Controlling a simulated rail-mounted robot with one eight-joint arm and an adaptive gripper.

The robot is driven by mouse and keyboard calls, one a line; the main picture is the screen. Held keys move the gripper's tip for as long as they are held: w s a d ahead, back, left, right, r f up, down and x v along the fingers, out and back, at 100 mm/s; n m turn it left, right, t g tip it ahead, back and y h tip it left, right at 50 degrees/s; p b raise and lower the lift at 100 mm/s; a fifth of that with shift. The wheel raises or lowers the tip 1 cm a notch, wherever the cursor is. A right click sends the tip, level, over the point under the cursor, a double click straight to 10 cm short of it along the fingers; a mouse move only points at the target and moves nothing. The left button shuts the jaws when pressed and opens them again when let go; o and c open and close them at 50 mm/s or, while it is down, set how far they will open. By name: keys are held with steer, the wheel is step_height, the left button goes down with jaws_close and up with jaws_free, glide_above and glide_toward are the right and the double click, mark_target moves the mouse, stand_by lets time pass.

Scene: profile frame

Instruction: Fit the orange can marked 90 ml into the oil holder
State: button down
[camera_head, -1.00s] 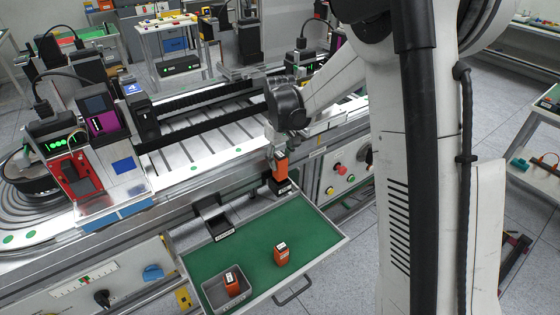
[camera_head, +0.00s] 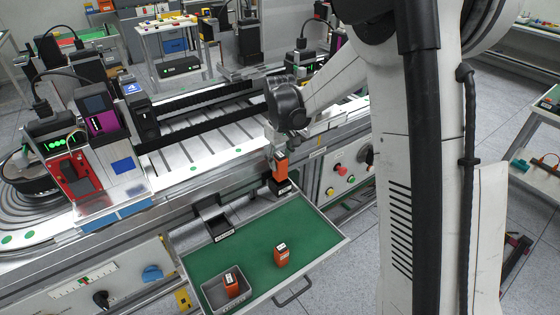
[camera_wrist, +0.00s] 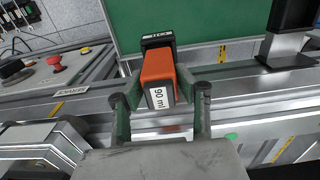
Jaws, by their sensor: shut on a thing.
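An orange can (camera_wrist: 158,70) with a white "90 ml" label stands between the two fingers of my gripper (camera_wrist: 160,84), which is shut on it. In the head view the can (camera_head: 280,170) is upright, beneath my gripper (camera_head: 279,148). Its lower end meets a black holder (camera_head: 283,187) with a white label at the drawer's back right corner. The holder (camera_wrist: 157,40) also shows beyond the can in the wrist view. The can's lower end appears to be inside the holder; how deep it sits is hidden.
A second black holder (camera_head: 217,226) stands empty at the drawer's back left. Another orange can (camera_head: 281,255) stands on the green drawer mat (camera_head: 240,250). A grey bin (camera_head: 212,291) holds one more orange can (camera_head: 232,284). A conveyor rail and control buttons (camera_head: 340,168) flank the arm.

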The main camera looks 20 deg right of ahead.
mark_target(280, 171)
steer(key=shift+f+b, duration=1.8)
steer(key=shift+f, duration=0.55)
steer(key=c, duration=1.2)
jaws_free()
steer(key=shift+r, duration=0.1)
step_height(280, 171, up, 12)
steer(key=shift+f, duration=0.1)
